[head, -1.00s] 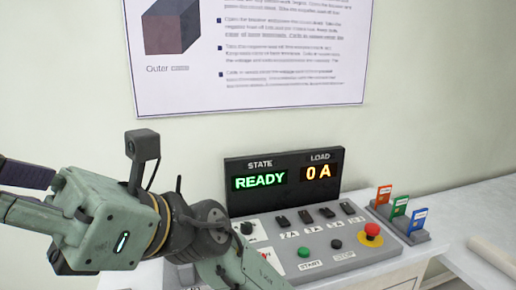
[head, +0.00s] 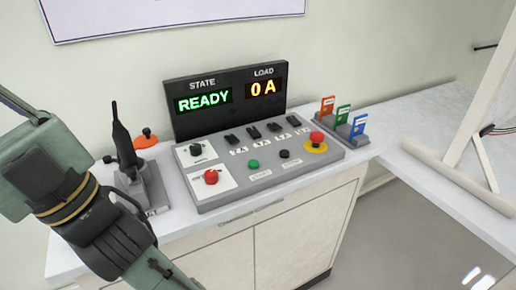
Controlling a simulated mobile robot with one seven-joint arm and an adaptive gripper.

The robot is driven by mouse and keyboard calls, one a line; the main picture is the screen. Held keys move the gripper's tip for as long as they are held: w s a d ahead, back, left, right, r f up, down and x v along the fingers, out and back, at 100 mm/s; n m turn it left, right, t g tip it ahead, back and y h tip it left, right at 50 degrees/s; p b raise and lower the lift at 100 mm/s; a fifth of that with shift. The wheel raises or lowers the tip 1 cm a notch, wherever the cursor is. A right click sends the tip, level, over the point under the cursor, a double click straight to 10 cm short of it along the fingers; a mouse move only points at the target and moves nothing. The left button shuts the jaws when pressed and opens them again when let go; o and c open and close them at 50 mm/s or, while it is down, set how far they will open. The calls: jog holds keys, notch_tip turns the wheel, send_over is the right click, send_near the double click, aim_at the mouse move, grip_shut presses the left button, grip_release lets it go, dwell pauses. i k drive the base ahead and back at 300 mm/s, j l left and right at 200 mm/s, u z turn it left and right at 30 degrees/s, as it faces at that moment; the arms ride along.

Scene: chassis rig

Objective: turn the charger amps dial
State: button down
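The control panel (head: 300,168) stands on the counter against the wall. At its left end are a black dial (head: 196,150) and a red knob (head: 211,177), each on a white plate. Their labels are too small to read, so I cannot tell which one is the amps dial. The display (head: 215,122) above reads STATE READY in green and LOAD 0 A in orange. My arm crosses the lower left, apart from both dials in the picture. My gripper's fingertips are not visible.
Several black switches, a green button (head: 253,164), a black button (head: 284,154) and a red mushroom button (head: 317,138) share the panel. A black tool (head: 124,140) stands in a grey holder left of it. Coloured cards (head: 343,115) stand to the right. White cabinets (head: 290,235) are below.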

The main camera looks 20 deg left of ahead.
aim_at(196, 150)
jog(key=k+j, duration=0.25)
jog(key=j, duration=0.15)
jog(key=k+j, duration=0.25)
jog(key=j, duration=0.2)
jog(key=i+j, duration=0.15)
jog(key=i, duration=0.35)
jog(key=i+j, duration=0.1)
jog(key=i, duration=0.35)
